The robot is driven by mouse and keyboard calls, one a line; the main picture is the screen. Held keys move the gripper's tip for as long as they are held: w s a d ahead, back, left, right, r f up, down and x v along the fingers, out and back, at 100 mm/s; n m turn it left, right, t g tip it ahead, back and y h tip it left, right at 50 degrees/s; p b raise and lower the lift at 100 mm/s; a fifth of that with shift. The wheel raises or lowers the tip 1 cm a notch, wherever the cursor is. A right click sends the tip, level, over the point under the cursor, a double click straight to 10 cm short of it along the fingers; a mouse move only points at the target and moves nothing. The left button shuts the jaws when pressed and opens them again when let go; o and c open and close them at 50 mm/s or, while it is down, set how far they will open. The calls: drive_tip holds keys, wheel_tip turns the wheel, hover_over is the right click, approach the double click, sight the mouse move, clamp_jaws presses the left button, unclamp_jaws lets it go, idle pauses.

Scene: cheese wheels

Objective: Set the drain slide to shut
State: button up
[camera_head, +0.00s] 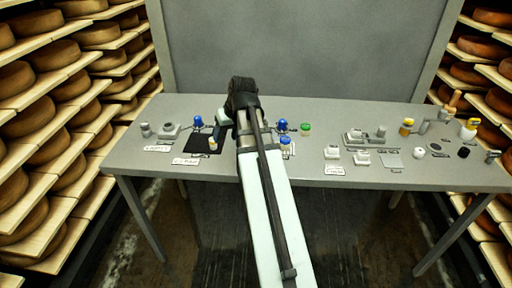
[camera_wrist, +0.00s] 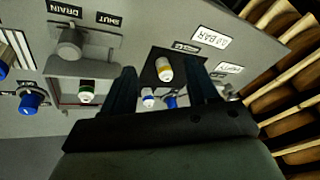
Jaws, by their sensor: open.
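The drain slide's round grey knob (camera_wrist: 70,42) shows at the upper left of the wrist view. It stands on a grey plate below the upside-down labels DRAIN (camera_wrist: 63,8) and SHUT (camera_wrist: 110,20). The knob is nearer the DRAIN label, left of the SHUT label. My gripper (camera_wrist: 163,92) is open, its dark fingers apart from the knob, which lies to their upper left. A white-and-yellow cylinder (camera_wrist: 164,69) shows in the gap between the fingers; I see no contact. In the head view my arm covers the table's middle, and I cannot make out the slide there.
The cylinder is on a black pad (camera_wrist: 150,75). In the head view, the grey table (camera_head: 330,110) carries several fittings right of my arm. Cheese shelves (camera_head: 60,85) flank it.

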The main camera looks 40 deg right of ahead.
drive_tip(key=s+d+r+h, duration=0.2)
drive_tip(key=s+d+r, duration=0.2)
drive_tip(key=s+d, duration=0.45)
drive_tip(key=shift+w+d+x, duration=0.1)
drive_tip(key=shift+d+x, duration=0.05)
drive_tip(key=shift+x, duration=2.25)
drive_tip(key=shift+w+d+x, duration=0.1)
drive_tip(key=shift+d+x, duration=0.1)
drive_tip(key=shift+x, duration=2.15)
drive_tip(key=shift+w+d+x, duration=0.1)
drive_tip(key=shift+d+x, duration=0.05)
drive_tip(key=shift+x, duration=2.25)
drive_tip(key=shift+r, duration=0.15)
drive_tip(key=shift+c, duration=0.3)
clamp_jaws()
